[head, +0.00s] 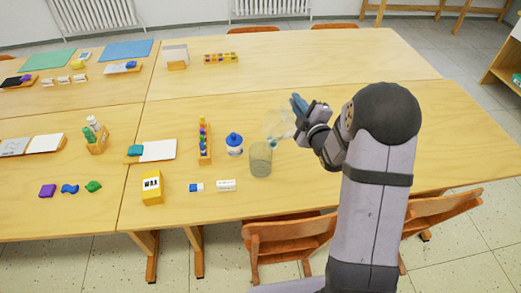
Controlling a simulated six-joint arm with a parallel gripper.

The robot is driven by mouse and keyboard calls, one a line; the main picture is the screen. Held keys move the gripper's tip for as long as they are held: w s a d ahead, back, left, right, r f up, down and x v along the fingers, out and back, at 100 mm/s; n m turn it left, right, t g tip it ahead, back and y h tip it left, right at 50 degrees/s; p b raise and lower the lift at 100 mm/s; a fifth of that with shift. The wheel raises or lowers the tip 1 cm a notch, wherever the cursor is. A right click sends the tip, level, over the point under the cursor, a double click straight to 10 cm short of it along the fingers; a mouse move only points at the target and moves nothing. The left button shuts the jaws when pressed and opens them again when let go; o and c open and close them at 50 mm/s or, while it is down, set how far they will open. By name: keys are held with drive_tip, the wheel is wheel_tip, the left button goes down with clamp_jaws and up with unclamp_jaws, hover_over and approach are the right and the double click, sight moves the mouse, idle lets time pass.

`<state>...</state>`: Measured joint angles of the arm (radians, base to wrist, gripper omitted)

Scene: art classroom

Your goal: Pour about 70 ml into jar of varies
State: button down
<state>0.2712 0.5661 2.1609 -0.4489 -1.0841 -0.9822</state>
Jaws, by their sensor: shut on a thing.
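A clear glass jar (260,161) stands upright on the near table, right of a blue-and-white bottle. My gripper (300,112) is above the jar and to its right. It is shut on a clear, see-through vessel (279,125), which appears tilted left with its lower end close over the jar's mouth. A bluish tint shows near that end, but I cannot tell whether liquid is flowing. The jar looks greyish and its fill level is unclear. The gripper partly hides the vessel.
Left of the jar are the blue-and-white bottle (234,145), a rack of coloured pieces (204,142), a yellow WAX box (152,188) and two small blocks (226,185). Chairs (290,238) stand at the front edge. The table's right side looks clear.

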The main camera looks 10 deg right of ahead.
drive_tip(key=shift+s+a+r+n, duration=0.2)
drive_tip(key=shift+a+r+n, duration=0.1)
drive_tip(key=shift+a+r, duration=0.2)
idle(1.2)
drive_tip(key=shift+d, duration=0.1)
drive_tip(key=shift+w+d+f+m, duration=0.25)
drive_tip(key=shift+d+f+m, duration=0.2)
drive_tip(key=shift+d+f, duration=0.1)
drive_tip(key=shift+w+d+f+m, duration=0.25)
drive_tip(key=shift+d+f+m, duration=0.15)
drive_tip(key=shift+d+m, duration=0.1)
drive_tip(key=p, duration=0.1)
drive_tip(key=d+m+g+p, duration=0.1)
drive_tip(key=shift+w+r+p, duration=0.25)
drive_tip(key=shift+w+p, duration=0.1)
drive_tip(key=shift+p, duration=0.05)
drive_tip(key=f, duration=0.1)
drive_tip(key=d+f+m, duration=0.1)
drive_tip(key=f, duration=0.1)
drive_tip(key=shift+w+f+m+g+y, duration=0.1)
drive_tip(key=shift+w+m+g+y, duration=0.15)
drive_tip(key=shift+g+y, duration=0.15)
drive_tip(key=shift+w+d+f+m, duration=0.1)
drive_tip(key=shift+d+f+m, duration=0.1)
drive_tip(key=shift+f, duration=0.15)
drive_tip(key=shift+w+d+f+m, duration=0.1)
drive_tip(key=shift+f+m, duration=0.1)
drive_tip(key=shift+f, duration=0.15)
